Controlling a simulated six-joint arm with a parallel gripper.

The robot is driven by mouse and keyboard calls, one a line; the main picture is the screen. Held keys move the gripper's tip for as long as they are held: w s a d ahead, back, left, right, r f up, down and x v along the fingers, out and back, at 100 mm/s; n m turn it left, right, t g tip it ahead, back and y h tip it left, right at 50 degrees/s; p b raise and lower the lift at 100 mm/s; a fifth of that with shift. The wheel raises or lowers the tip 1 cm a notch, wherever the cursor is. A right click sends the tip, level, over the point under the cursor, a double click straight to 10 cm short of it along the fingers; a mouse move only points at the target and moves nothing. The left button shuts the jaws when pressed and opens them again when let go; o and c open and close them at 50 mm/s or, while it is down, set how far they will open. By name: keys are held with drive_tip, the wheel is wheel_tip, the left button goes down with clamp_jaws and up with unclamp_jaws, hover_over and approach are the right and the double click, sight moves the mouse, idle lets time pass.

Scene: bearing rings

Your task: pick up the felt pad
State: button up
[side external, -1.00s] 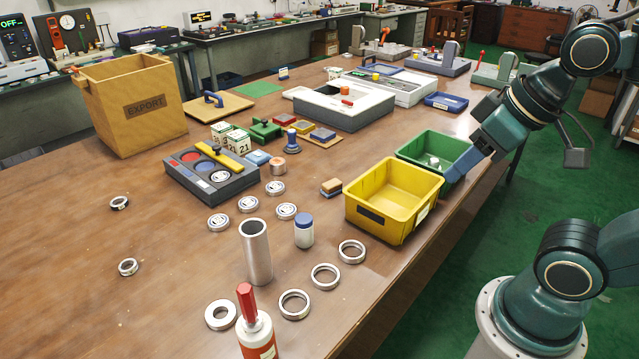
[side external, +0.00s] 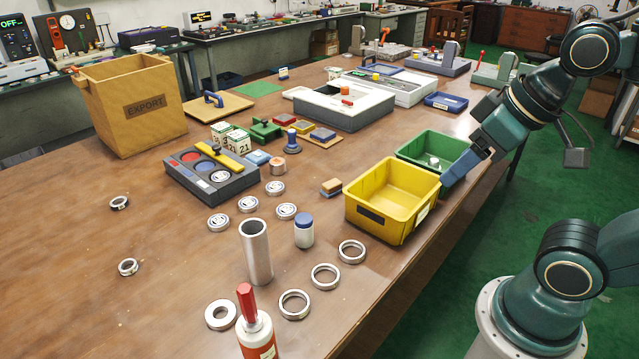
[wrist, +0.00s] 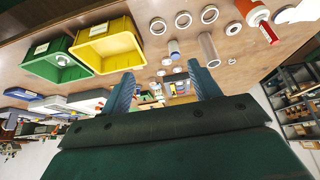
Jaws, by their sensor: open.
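I cannot tell for sure which thing is the felt pad. A small tan-and-blue block (side external: 331,187) lies on the table left of the yellow bin and may be it. A flat green sheet (side external: 259,88) lies farther back and may also be it. My gripper (side external: 453,175) is beside the yellow bin and in front of the green bin, well to the right of the block. In the wrist view my gripper (wrist: 162,85) has its two blue fingers spread with nothing held between them.
The yellow bin (side external: 362,214) and green bin (side external: 407,150) stand at the table's right edge. A dark tray (side external: 203,190) lies farther left. The table's left front is mostly clear.

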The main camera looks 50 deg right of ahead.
drive_tip(key=n+g, duration=0.6)
drive_tip(key=n, duration=1)
hover_over(333, 182)
wheel_tip(333, 182, down, 17)
drive_tip(key=shift+f, duration=4.45)
